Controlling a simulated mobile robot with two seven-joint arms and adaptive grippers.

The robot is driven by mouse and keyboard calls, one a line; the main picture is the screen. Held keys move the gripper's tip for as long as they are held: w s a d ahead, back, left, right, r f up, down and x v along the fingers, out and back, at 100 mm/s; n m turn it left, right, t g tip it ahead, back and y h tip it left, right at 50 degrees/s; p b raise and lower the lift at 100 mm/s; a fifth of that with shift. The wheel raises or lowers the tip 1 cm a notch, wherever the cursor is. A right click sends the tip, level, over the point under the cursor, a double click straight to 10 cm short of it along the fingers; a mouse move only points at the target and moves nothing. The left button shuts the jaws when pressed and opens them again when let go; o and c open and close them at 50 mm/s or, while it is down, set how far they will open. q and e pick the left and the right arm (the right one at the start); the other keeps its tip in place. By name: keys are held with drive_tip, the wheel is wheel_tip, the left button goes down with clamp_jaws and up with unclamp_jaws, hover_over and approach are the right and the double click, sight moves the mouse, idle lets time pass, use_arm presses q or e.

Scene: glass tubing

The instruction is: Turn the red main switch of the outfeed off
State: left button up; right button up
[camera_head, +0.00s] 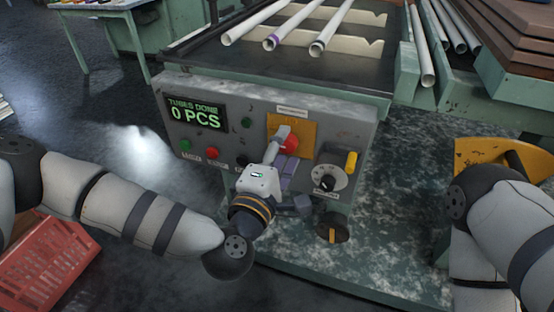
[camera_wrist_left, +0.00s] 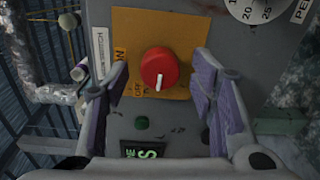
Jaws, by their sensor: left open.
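The red main switch (camera_head: 292,146) is a round knob on a yellow plate (camera_head: 307,125) on the grey control panel; one finger partly hides it in the head view. In the left wrist view the red knob (camera_wrist_left: 160,68) shows whole, its white mark at the bottom edge. ON and OFF lettering is on the yellow plate (camera_wrist_left: 180,25) left and lower left of the knob. My left gripper (camera_head: 283,150) is open in front of the switch; its purple-padded fingers (camera_wrist_left: 160,82) are on either side of the knob, with visible gaps. My right gripper is not in view.
Glass tubes (camera_head: 285,27) lie on the rack above. A red crate (camera_head: 45,262) stands at lower left.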

use_arm(q)
drive_tip(key=v, duration=1.1)
drive_tip(key=s+a+f+m+g+p, duration=0.1)
drive_tip(key=s+f+m+g+p, duration=0.2)
drive_tip(key=s+f+m+g, duration=1.25)
drive_tip(key=s+a+f+g+y, duration=0.2)
drive_tip(key=s+a, duration=0.6)
drive_tip(key=s, duration=0.1)
drive_tip(key=s+a+f+g+y+p, duration=0.1)
drive_tip(key=s+a+f+y, duration=0.1)
drive_tip(key=s+a, duration=0.7)
drive_tip(key=shift+s+a+f+g+y, duration=0.25)
drive_tip(key=shift+s+g+y, duration=0.1)
drive_tip(key=shift+s+y, duration=0.35)
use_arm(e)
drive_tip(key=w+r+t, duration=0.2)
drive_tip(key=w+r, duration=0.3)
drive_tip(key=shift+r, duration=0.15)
